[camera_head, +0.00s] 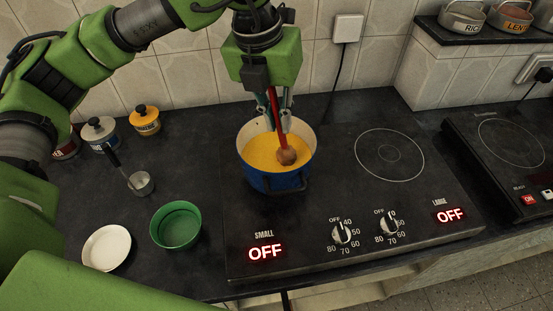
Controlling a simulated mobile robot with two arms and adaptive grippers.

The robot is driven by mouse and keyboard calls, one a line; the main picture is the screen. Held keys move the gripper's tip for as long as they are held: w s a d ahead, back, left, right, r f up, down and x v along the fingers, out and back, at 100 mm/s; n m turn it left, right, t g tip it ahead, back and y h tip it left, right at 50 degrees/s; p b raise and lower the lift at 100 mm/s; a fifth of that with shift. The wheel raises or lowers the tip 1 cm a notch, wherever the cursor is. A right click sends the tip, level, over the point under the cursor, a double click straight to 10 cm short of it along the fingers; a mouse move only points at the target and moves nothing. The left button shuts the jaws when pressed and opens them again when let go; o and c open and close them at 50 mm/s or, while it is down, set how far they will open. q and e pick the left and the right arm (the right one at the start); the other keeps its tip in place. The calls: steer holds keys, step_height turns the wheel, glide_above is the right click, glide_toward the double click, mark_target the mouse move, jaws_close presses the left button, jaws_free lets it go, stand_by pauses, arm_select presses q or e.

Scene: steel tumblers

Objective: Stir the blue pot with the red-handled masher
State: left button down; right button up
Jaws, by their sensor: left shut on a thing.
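The blue pot (272,181) stands on the left burner of the black hob and holds a yellow content. The red-handled masher (275,108) has its round brown head (287,157) in the pot, at the surface of the yellow content. My left gripper (278,108) points down from above the pot and is shut on the masher's handle. Its fingers are partly hidden behind the handle. My right gripper is not in view.
The hob (330,225) has a bare right burner, and both displays read OFF. A green bowl (176,226), a white plate (107,248), a steel ladle-like cup (140,183) and lidded jars (145,120) stand to the left. A second hob (510,150) is at right.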

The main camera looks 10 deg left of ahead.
mark_target(271, 90)
arm_select(q)
steer(key=shift+s+a+r+p, duration=0.2)
steer(key=shift+r+p, duration=0.3)
steer(key=shift+r, duration=0.6)
steer(key=shift+s+a+r+p, duration=0.15)
steer(key=shift+r+p, duration=0.3)
steer(key=shift+r, duration=0.65)
steer(key=shift+s+a+r+p, duration=0.15)
steer(key=shift+r+p, duration=0.4)
steer(key=shift+r, duration=0.7)
